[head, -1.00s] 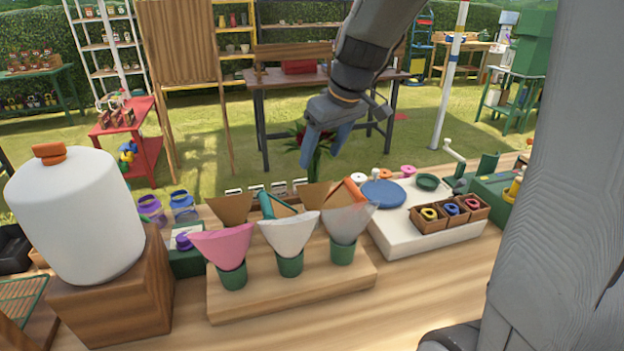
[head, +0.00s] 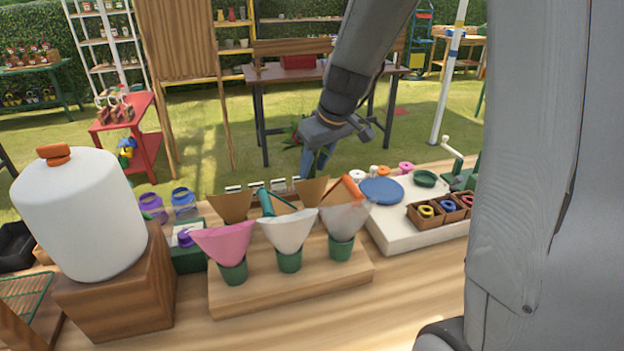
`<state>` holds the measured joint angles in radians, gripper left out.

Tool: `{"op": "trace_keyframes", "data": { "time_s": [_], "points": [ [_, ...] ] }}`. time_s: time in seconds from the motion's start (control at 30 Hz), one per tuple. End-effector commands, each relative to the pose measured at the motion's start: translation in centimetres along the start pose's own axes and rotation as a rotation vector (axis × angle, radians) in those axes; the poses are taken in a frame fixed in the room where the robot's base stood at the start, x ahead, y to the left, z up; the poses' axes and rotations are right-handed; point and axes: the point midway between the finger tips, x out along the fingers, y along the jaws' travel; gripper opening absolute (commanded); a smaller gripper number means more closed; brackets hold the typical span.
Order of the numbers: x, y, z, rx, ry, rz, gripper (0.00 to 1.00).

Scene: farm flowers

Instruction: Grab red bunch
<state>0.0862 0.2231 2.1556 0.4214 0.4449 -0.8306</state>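A red bunch (head: 295,131) with green leaves shows behind and to the left of my gripper (head: 314,162). Most of the bunch is hidden by the gripper. My gripper points down behind the row of paper cones, with its blue-grey fingers close around or in front of the green stems. I cannot tell whether the fingers touch the stems or are shut on them.
A wooden stand with green cups holds a pink cone (head: 225,243), a white cone (head: 289,232) and a greyish cone (head: 345,222) in front. A white jug (head: 80,212) stands left. A blue plate (head: 381,191) lies right. My arm hides the far right.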

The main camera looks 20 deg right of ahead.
Motion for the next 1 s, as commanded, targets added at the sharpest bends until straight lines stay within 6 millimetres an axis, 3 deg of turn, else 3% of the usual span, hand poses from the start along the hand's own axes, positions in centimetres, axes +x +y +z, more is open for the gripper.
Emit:
{"op": "trace_keyframes", "data": {
  "time_s": [0.03, 0.17, 0.2, 0.63, 1.0],
  "points": [
    [0.0, 0.0, 0.0, 0.000, 0.000, 0.000, 0.23],
    [0.0, 0.0, 0.0, 0.000, 0.000, 0.000, 0.01],
    [0.0, 0.0, 0.0, 0.000, 0.000, 0.000, 0.00],
    [-0.9, 0.1, -0.5, -0.001, 0.004, 0.001, 0.00],
    [-6.3, 0.1, -2.7, -0.001, 0.005, 0.003, 0.00]
  ]
}}
